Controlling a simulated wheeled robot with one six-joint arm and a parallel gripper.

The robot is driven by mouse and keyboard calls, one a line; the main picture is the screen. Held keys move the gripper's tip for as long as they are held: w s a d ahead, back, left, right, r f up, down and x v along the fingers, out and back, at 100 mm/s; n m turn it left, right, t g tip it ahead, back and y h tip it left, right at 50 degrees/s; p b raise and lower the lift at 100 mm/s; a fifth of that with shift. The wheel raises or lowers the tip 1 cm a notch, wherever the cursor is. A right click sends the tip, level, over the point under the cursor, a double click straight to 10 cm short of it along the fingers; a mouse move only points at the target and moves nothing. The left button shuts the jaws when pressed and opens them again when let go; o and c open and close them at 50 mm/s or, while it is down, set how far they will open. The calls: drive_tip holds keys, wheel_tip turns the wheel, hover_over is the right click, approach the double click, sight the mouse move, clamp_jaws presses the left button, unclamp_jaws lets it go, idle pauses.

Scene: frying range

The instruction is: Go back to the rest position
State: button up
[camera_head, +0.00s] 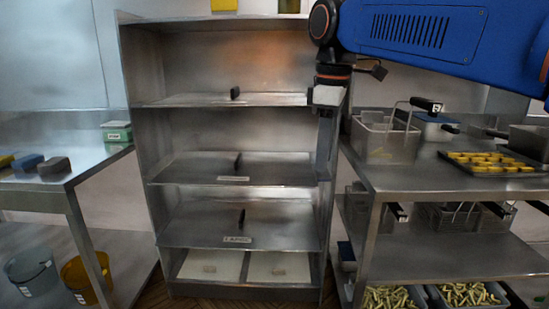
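My blue arm reaches in from the upper right. Its wrist bends down in front of the right side of the steel shelf rack (137,150). My gripper (324,170) points straight down along the rack's right upright. It is seen edge-on, so the gap between its fingers cannot be made out. No object shows hanging from it.
On the right, a steel counter (400,178) bears a fryer basket (385,140) and a tray of yellow pieces (490,163). On the left, a steel table (85,150) bears sponges and a green box (116,133).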

drive_tip(key=s+d+f+m+t, duration=0.2)
drive_tip(key=s+d+f+m, duration=0.5)
drive_tip(key=f, duration=0.7)
drive_tip(key=s+d+f+m+t, duration=0.1)
drive_tip(key=s+d+f+m, duration=0.6)
drive_tip(key=s+d+f, duration=0.4)
wheel_tip(320, 180, down, 3)
drive_tip(key=shift+s+d+f+t, duration=0.1)
drive_tip(key=shift+s+d+t, duration=0.1)
drive_tip(key=shift+s+t, duration=0.25)
drive_tip(key=shift+d, duration=0.1)
